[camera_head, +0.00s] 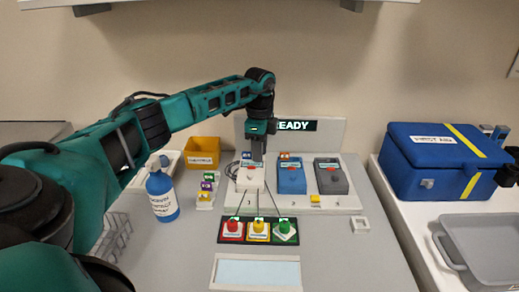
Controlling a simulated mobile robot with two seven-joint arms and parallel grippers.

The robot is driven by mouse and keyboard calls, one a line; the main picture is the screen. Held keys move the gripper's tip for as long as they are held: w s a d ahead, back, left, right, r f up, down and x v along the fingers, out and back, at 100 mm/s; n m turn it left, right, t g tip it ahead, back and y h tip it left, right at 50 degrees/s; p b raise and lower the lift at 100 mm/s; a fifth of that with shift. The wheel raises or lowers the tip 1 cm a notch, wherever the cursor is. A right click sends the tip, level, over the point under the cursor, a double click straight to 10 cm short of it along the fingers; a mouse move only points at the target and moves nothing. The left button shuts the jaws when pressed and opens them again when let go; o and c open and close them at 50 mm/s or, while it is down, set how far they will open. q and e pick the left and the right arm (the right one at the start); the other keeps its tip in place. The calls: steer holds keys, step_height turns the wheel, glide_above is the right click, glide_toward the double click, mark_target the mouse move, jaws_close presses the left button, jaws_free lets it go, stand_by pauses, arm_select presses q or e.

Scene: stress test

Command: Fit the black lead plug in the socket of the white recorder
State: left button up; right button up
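The white recorder (250,179) stands on a pale board behind the middle of the worktop. My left gripper (257,159) points straight down over its back part, with the fingertips at or just above it. The fingers look close together; whether they hold anything is too small to tell. I cannot pick out the black lead plug or the socket. Dark cable loops (232,170) lie at the recorder's left side, and thin dark leads run from near it toward the front.
Blue (291,178) and grey (331,179) recorders stand to the right. In front, a black holder (222,239) bears red, yellow and green pieces. A blue bottle (162,196) and yellow bin (202,152) are left. A blue box (425,170) and grey tray (485,245) are right.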

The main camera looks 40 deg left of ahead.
arm_select(q)
steer(key=shift+r+p, duration=0.85)
steer(key=shift+r, duration=0.1)
steer(key=shift+r+p, duration=0.65)
steer(key=shift+r, duration=0.25)
steer(key=o, duration=0.6)
steer(key=shift+r, duration=0.1)
steer(key=shift+r, duration=1.4)
